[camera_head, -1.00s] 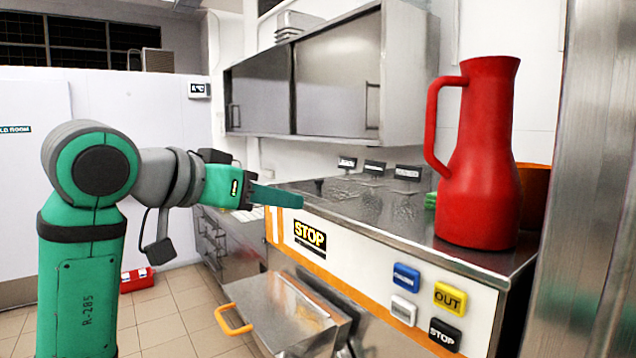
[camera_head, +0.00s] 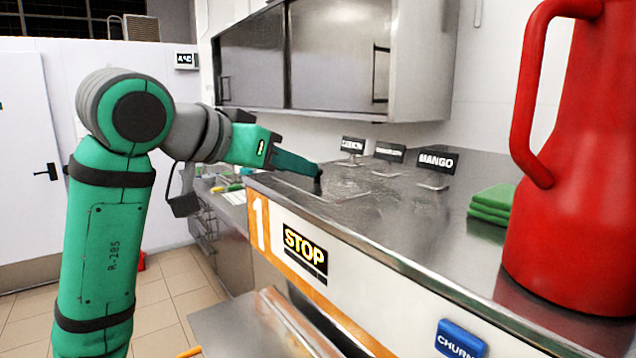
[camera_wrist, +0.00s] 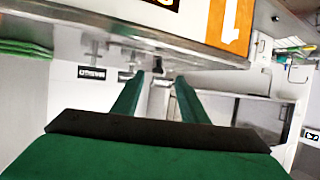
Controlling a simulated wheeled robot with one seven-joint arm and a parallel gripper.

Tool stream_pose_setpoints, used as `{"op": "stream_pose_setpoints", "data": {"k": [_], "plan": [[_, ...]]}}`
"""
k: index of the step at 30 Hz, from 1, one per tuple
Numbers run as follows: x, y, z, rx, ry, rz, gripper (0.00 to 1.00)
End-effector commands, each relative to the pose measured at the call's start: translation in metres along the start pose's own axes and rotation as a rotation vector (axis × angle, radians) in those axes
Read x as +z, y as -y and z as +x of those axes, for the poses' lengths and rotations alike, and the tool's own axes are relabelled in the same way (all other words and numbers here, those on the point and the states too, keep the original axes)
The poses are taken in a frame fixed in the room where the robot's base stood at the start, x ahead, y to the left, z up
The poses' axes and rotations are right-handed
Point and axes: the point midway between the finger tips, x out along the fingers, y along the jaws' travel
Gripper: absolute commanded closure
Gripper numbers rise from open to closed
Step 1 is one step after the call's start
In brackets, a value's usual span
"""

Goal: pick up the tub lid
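My gripper (camera_head: 312,168) reaches in from the left, level with the countertop's left part in the head view. In the wrist view its two green fingers (camera_wrist: 158,82) stand apart with nothing between them. I cannot make out a tub lid for certain in either view. A small black knob (camera_head: 318,184) shows just beyond my fingertips in the head view; whether they touch it I cannot tell. Faint flat shapes (camera_head: 345,192) lie on the steel countertop (camera_head: 400,225), too unclear to name.
A big red jug (camera_head: 570,190) stands at the counter's right, with folded green cloths (camera_head: 492,204) beside it. Small black name signs, one reading MANGO (camera_head: 438,161), stand along the back. A steel wall cabinet (camera_head: 335,60) hangs above. A steel shelf (camera_head: 250,325) juts out below.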

Motion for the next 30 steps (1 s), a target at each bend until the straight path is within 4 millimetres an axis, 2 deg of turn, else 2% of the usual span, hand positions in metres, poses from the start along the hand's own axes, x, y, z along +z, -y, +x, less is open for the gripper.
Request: {"op": "stream_pose_setpoints", "data": {"k": [8, 16, 24, 29, 30], "plan": [[-0.002, -0.002, 0.021, 0.003, 0.001, 0.001, 0.60], [-0.003, -0.003, 0.057, 0.003, 0.001, 0.000, 0.60], [-0.003, -0.003, 0.062, 0.002, 0.000, 0.001, 0.60], [-0.003, -0.003, 0.061, 0.002, 0.000, 0.001, 0.99], [-0.003, -0.003, 0.061, 0.002, 0.000, 0.001, 1.00]]}}
